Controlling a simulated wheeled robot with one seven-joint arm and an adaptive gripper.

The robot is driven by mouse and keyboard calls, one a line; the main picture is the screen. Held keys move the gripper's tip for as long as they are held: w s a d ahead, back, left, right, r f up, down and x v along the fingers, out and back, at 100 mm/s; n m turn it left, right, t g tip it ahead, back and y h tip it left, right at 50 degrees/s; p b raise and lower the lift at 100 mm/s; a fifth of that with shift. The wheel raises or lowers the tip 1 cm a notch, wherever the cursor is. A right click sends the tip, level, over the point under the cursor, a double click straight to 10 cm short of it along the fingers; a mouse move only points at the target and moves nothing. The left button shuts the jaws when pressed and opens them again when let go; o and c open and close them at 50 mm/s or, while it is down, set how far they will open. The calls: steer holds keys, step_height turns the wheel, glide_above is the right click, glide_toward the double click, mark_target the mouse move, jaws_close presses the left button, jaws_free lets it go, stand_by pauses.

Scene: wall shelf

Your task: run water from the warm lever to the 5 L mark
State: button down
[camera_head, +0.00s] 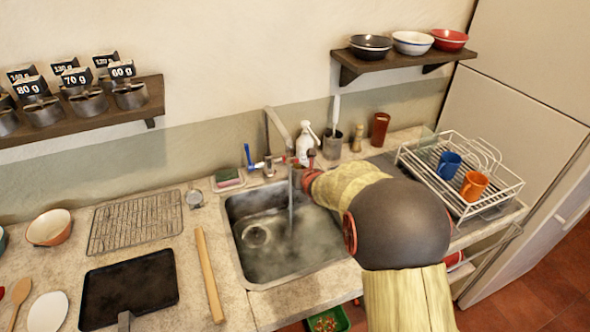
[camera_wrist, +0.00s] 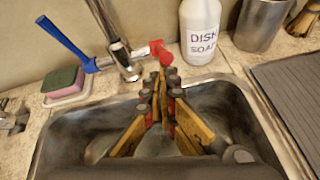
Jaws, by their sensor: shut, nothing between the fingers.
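The faucet (camera_head: 279,129) stands behind the sink (camera_head: 231,232), and a stream of water (camera_head: 291,205) falls from it into the basin. The basin holds cloudy water with a pale haze over it; I cannot make out a 5 L mark. The blue lever (camera_wrist: 64,42) points up and left, left of the spout. The red lever (camera_wrist: 150,49) is on the right of the spout. My gripper (camera_wrist: 162,78) is shut and empty, with its fingertips close to the red lever; I cannot tell whether they touch. In the head view my arm partly hides the gripper.
A dish soap bottle (camera_wrist: 199,30) stands right of the red lever, with a utensil cup (camera_wrist: 262,22) beyond it. A sponge (camera_wrist: 63,80) sits left of the faucet. A dish rack (camera_head: 448,203) with two mugs stands right of the sink.

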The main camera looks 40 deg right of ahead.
steer(key=shift+w+r+g+p, duration=0.1)
steer(key=shift+r+g+p, duration=0.25)
steer(key=shift+g+p, duration=0.4)
steer(key=shift+w+r+p, duration=0.15)
steer(key=shift+r+p, duration=0.3)
steer(key=shift+p, duration=0.7)
steer(key=w+d+r+p, duration=0.1)
steer(key=w+r+p, duration=0.3)
steer(key=p, duration=0.4)
steer(key=shift+w+d+r+g+y, duration=0.2)
steer(key=shift+w+r+g+y, duration=0.1)
steer(key=shift+r+g+y, duration=0.15)
steer(key=shift+w, duration=0.1)
stand_by(0.4)
